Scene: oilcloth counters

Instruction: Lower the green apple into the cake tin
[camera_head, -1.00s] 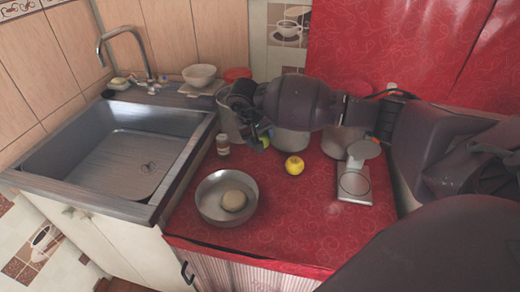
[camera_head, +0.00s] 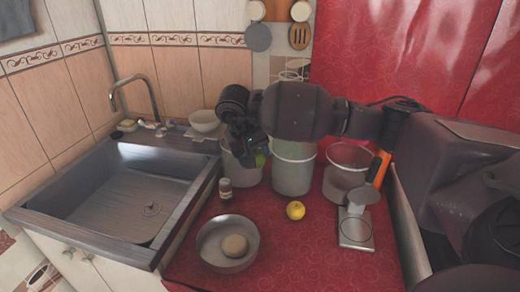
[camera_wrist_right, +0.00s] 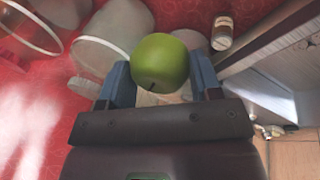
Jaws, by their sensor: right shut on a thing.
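My right gripper (camera_head: 256,150) is shut on the green apple (camera_head: 260,160), high over the back of the red counter, in front of the tall grey pots in the head view. The right wrist view shows the apple (camera_wrist_right: 160,62) between the two fingers of the gripper (camera_wrist_right: 162,78). A round, shallow grey metal vessel (camera_head: 212,258), which looks like the cake tin, stands at the counter's front left with a pale round bun-like thing (camera_head: 234,246) in it. The apple is apart from this vessel, farther back. My left gripper is not in view.
A yellow fruit (camera_head: 295,210) lies mid-counter. A small brown jar (camera_head: 225,188) stands near the sink (camera_head: 130,190). Tall pots (camera_head: 293,170) line the back, with a wide one (camera_head: 348,175) at right. A kitchen scale (camera_head: 355,228) is at right. The front middle is clear.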

